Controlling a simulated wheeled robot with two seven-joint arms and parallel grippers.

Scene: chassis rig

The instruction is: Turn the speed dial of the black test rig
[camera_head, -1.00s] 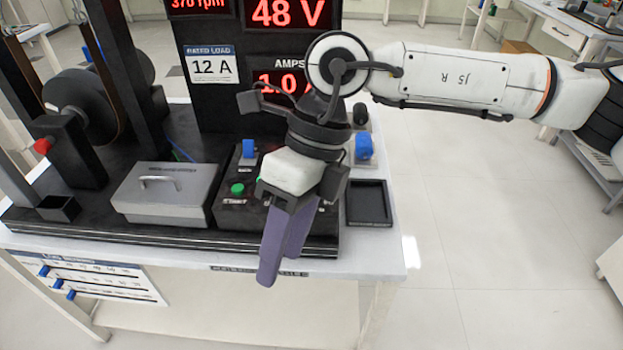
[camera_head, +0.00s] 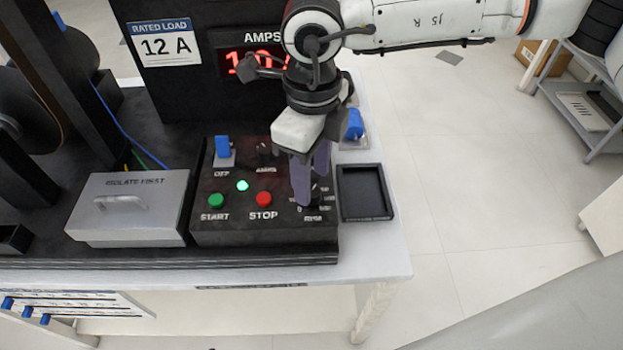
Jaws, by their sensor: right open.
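The black test rig has a control box (camera_head: 218,232) at its front. The box carries a blue switch (camera_head: 223,148) marked OFF, a small black knob (camera_head: 265,150), a lit green lamp (camera_head: 242,185), a green START button (camera_head: 215,200) and a red STOP button (camera_head: 263,198). The speed dial (camera_head: 320,190), with scale marks and a label around it, is at the box's right end and mostly hidden by my right gripper (camera_head: 307,192). The gripper's purple-grey fingers point down at the dial; I cannot tell whether they touch it. My left gripper is not in view.
A grey lidded box (camera_head: 135,225) marked ISOLATE FIRST stands left of the control box. An empty black tray (camera_head: 364,217) and a blue object (camera_head: 354,125) lie to the right. The display tower (camera_head: 190,85) rises behind. The white table (camera_head: 375,262) ends just beyond the tray.

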